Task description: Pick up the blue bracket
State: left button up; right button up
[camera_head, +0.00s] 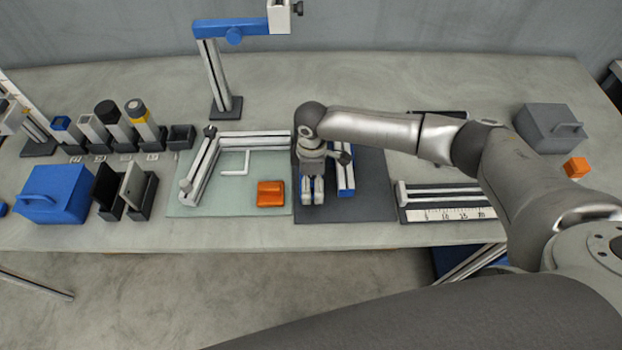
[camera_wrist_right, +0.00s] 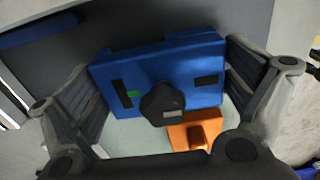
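The blue bracket (camera_wrist_right: 200,63) is a blue block with a dark knob and dark slots, seen large in the right wrist view. My right gripper (camera_wrist_right: 165,90) has a finger against each end of it and appears shut on it. In the head view the right gripper (camera_head: 312,190) points down over the dark mat (camera_head: 365,205). Its wrist and fingers hide most of the bracket there, so any gap below it cannot be judged. My left gripper is not in view.
An orange block (camera_head: 270,194) lies just left of the gripper on a pale mat (camera_head: 235,205) with metal rails. A blue-and-silver rail (camera_head: 345,178) lies close on the right. A ruler fixture (camera_head: 450,213) is farther right. A blue box (camera_head: 55,195) stands left.

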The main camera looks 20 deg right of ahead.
jog(key=c, duration=0.7)
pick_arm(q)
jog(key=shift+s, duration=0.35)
pick_arm(e)
jog(key=shift+r, duration=0.1)
jog(key=shift+c, duration=0.2)
